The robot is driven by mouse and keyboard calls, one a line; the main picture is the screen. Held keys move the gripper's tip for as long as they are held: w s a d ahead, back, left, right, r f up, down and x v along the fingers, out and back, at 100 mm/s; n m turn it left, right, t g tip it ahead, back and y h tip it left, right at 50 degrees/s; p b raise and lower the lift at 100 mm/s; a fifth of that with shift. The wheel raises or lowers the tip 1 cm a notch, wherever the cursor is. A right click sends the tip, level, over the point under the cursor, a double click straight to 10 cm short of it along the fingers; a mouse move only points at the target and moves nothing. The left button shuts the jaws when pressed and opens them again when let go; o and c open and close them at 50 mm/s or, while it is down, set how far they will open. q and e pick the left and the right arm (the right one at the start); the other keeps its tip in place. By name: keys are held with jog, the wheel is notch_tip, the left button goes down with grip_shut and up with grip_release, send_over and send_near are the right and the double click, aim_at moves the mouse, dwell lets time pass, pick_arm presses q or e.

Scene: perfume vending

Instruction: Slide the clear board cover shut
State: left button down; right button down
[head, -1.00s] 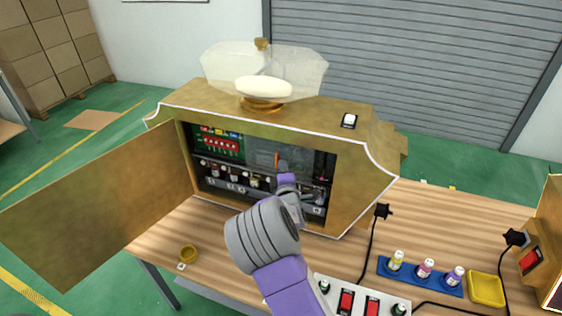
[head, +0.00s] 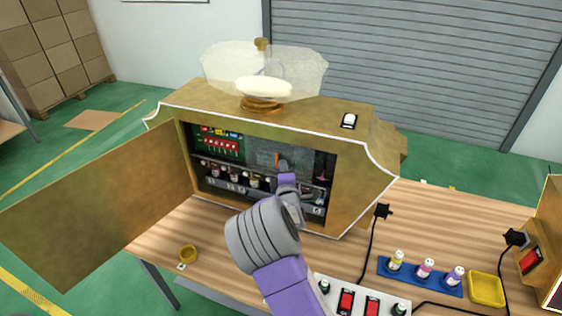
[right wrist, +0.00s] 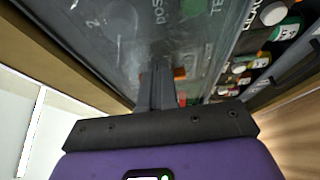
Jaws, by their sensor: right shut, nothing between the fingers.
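The gold machine (head: 350,170) stands on the table with its front open. A green board (head: 217,143) with a row of red parts shows inside at the upper left. The clear cover (head: 262,158) looks like a greyish see-through panel right of it, leaving the red parts uncovered; its edges are hard to make out. In the right wrist view the cover (right wrist: 115,45) fills the upper left. An orange tab (right wrist: 180,73) sits beside the fingertips. My right gripper (head: 283,164) is inside the opening, shut and empty, close to the tab; contact is unclear. My left gripper is out of view.
The machine's door (head: 105,205) hangs open to the left. Several small bottles (head: 235,175) stand on a shelf below the board. A blue tray (head: 420,277) with bottles and a yellow dish (head: 486,288) are on the table at right.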

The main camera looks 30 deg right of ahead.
aim_at(251, 152)
jog(key=shift+d+r, duration=0.2)
jog(key=shift+r, duration=0.1)
jog(key=shift+w+a+b, duration=0.1)
jog(key=shift+w+a, duration=1.15)
jog(key=shift+w, duration=0.25)
jog(key=shift+w+a+b, duration=0.15)
jog(key=shift+w+a, duration=1.1)
jog(key=shift+w, duration=0.2)
jog(key=shift+w+a+b, duration=0.1)
jog(key=shift+w+a, duration=1.15)
jog(key=shift+w, duration=0.25)
jog(key=shift+w+a+p, duration=1.6)
jog(key=shift+w+a, duration=2.3)
jog(key=shift+w, duration=0.8)
jog(key=a+v, duration=0.1)
jog(key=v, duration=0.9)
jog(key=shift+w+a+f, duration=0.2)
jog(key=shift+a, duration=0.2)
